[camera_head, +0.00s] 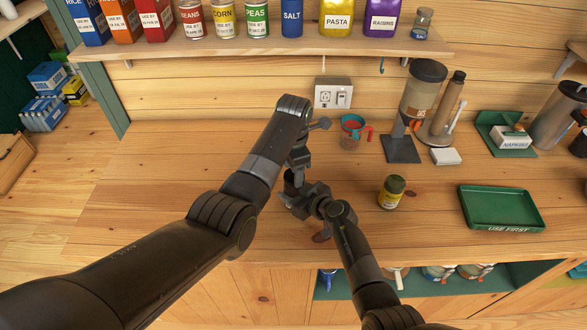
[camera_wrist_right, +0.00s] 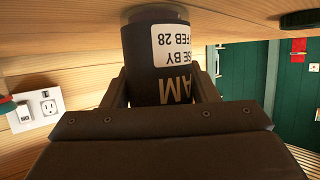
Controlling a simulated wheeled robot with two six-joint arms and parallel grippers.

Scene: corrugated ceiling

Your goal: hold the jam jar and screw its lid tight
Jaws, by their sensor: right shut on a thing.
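The jam jar (camera_wrist_right: 165,65) shows in the right wrist view as a dark jar with a white label, upside down in that picture. My right gripper (camera_wrist_right: 162,90) is shut around its sides. The jar's glass base shows close to the wooden counter; its lid is hidden behind the gripper body. In the head view my right gripper (camera_head: 300,197) is low over the counter, and the jar is mostly hidden by the grippers. My left gripper (camera_head: 294,172) points down right above that spot. Its fingers are too small and dark to judge.
Another jar with a yellow label (camera_head: 391,192) stands right of my right gripper. A green tray (camera_head: 502,229) lies further right. The counter's left part is clear.

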